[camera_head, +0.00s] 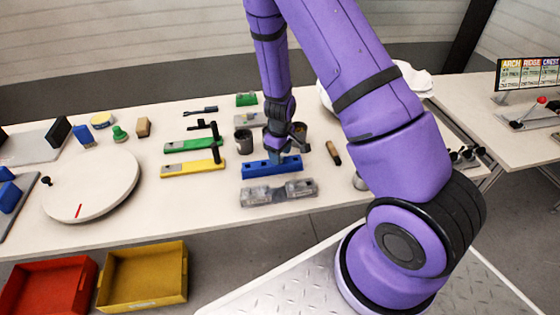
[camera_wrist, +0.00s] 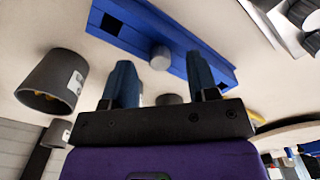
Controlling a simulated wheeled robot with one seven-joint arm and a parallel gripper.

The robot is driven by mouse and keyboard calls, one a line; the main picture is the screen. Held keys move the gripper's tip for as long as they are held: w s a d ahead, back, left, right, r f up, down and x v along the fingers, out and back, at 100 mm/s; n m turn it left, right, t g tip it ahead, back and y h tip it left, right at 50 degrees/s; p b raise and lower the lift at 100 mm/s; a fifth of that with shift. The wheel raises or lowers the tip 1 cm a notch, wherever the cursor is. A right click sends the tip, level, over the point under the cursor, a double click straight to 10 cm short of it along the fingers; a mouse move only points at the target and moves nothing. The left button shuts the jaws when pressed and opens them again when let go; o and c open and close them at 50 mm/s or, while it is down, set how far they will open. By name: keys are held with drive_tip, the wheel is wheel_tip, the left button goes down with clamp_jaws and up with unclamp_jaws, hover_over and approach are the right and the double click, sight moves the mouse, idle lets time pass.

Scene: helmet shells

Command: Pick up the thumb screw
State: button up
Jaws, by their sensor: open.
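A blue bar (camera_head: 270,167) lies on the table, and it also shows in the wrist view (camera_wrist: 128,27). A small grey round knob (camera_wrist: 159,58), which looks like the thumb screw, shows against the bar's near edge in the wrist view. I cannot tell how it is seated. My gripper (camera_wrist: 160,72) is open, its two blue fingers apart, with the knob seen between the fingertips. I see no contact. In the head view my gripper (camera_head: 283,154) is low over the back of the blue bar, and the knob cannot be made out there.
A grey fixture (camera_head: 278,193) lies in front of the blue bar. Yellow (camera_head: 190,169) and green (camera_head: 190,146) bars lie to its left. Dark cups (camera_head: 243,141) (camera_head: 301,131) stand behind it. A white turntable (camera_head: 95,185) and red and yellow bins (camera_head: 150,275) are farther left.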

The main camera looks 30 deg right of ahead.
drive_tip(key=shift+f, duration=0.5)
drive_tip(key=c, duration=1)
drive_tip(key=shift+r, duration=0.15)
wheel_tip(320, 180, up, 10)
drive_tip(key=shift+f, duration=0.15)
drive_tip(key=shift+r, duration=1.65)
